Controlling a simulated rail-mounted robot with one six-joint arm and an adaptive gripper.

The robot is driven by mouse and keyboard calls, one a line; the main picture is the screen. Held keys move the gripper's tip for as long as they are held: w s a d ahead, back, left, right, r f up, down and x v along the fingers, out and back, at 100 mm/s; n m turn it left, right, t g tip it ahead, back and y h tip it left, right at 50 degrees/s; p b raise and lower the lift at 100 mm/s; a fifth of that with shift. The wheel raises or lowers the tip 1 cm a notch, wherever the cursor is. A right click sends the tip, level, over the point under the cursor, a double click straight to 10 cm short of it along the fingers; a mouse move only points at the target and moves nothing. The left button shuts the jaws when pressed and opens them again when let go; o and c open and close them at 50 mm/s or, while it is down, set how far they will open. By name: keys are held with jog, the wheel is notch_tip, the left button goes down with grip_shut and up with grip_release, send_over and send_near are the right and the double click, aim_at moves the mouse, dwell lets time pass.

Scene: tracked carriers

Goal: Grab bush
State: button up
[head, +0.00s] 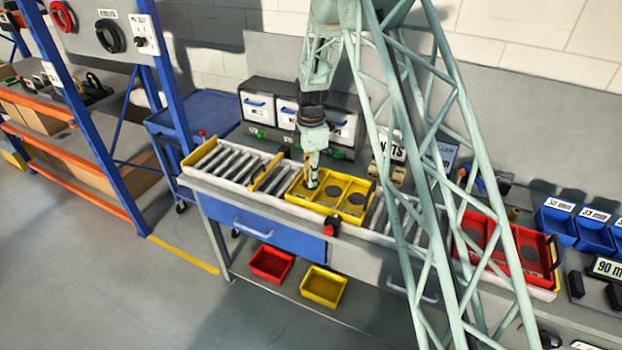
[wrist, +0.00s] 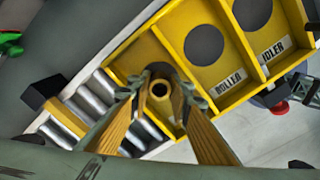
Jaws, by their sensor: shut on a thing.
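The bush (wrist: 160,89) is a small brass-coloured ring with a dark hole, seen end-on between my fingertips in the wrist view. My gripper (wrist: 161,95) is shut on it, with one finger on each side. The yellow tray (head: 322,208) has three compartments and sits on the roller conveyor; it also shows in the wrist view (wrist: 225,103). In the head view my gripper (head: 312,184) points down at the left compartment, and the bush cannot be made out there. The middle and right compartments, labelled ROLLER and IDLER, show only dark round patches. My fingers hide the left label.
Rollers (head: 222,160) lie left of the tray, with a yellow stop bar (head: 263,177) between. White-fronted bins (head: 258,108) stand behind. A red tray (head: 474,212) sits farther right, beyond my lattice arm structure. Red (head: 271,264) and yellow (head: 323,287) bins stand on the lower shelf.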

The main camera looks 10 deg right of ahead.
jog(key=shift+r, duration=1.6)
jog(key=s+d, duration=0.2)
jog(key=s, duration=0.2)
jog(key=s+d+r, duration=0.1)
jog(key=s+d, duration=0.2)
jog(key=s, duration=0.2)
jog(key=s+d+b, duration=0.1)
jog(key=s+d, duration=0.1)
jog(key=s, duration=0.3)
jog(key=shift+s+d+r, duration=0.15)
jog(key=shift+r, duration=0.15)
